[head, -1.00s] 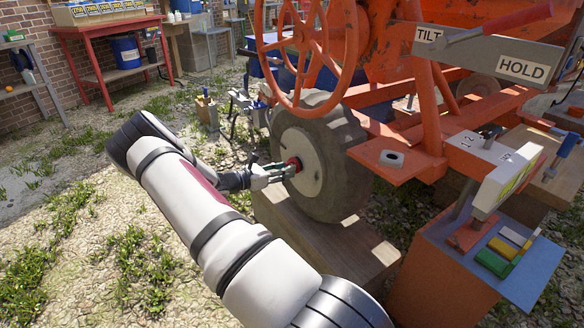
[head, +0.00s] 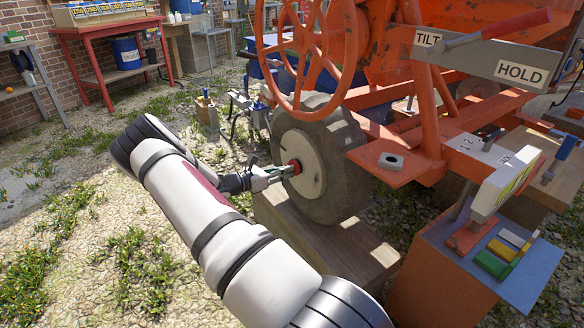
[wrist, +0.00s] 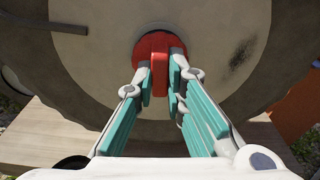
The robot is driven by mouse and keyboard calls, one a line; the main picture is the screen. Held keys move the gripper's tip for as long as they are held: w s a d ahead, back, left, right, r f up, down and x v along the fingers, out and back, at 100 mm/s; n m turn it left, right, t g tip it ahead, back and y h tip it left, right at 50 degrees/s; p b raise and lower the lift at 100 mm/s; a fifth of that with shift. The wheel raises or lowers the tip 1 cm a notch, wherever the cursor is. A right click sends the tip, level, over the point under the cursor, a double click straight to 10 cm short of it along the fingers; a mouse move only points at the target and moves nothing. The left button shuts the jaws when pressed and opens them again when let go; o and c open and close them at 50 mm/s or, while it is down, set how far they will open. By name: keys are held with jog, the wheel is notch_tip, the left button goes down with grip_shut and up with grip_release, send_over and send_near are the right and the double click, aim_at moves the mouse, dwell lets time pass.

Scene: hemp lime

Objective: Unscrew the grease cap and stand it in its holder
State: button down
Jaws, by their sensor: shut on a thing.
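The red grease cap (wrist: 152,50) sits at the centre of the pale wheel hub (wrist: 95,55) in the wrist view. In the head view the cap (head: 295,167) is a small red spot on the hub, partly covered by my gripper. My gripper (wrist: 160,72) has its teal-padded fingers closed on the cap, one on each side. It also shows in the head view (head: 283,172), reaching the hub from the left. Whether the cap has come away from the hub at all, I cannot tell. I cannot make out the cap's holder for certain.
The tyre (head: 340,155) stands on a wooden block (head: 330,245) under the orange machine. An orange shelf plate (head: 385,168) juts out right of the wheel. A blue-topped stand (head: 520,280) with coloured blocks is at the right. Open ground lies left of my arm.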

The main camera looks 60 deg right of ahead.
jog(key=shift+n+p, duration=0.45)
jog(key=shift+n, duration=0.15)
jog(key=n+g+p, duration=0.1)
jog(key=n, duration=0.2)
jog(key=shift+w, duration=0.1)
jog(key=shift+n, duration=0.3)
jog(key=shift+n+g+p, duration=0.35)
jog(key=shift+n+g, duration=0.05)
jog(key=shift+n, duration=2.2)
jog(key=n, duration=0.5)
jog(key=shift+f+n+g, duration=0.1)
jog(key=shift+n+g, duration=0.2)
jog(key=shift+n, duration=0.1)
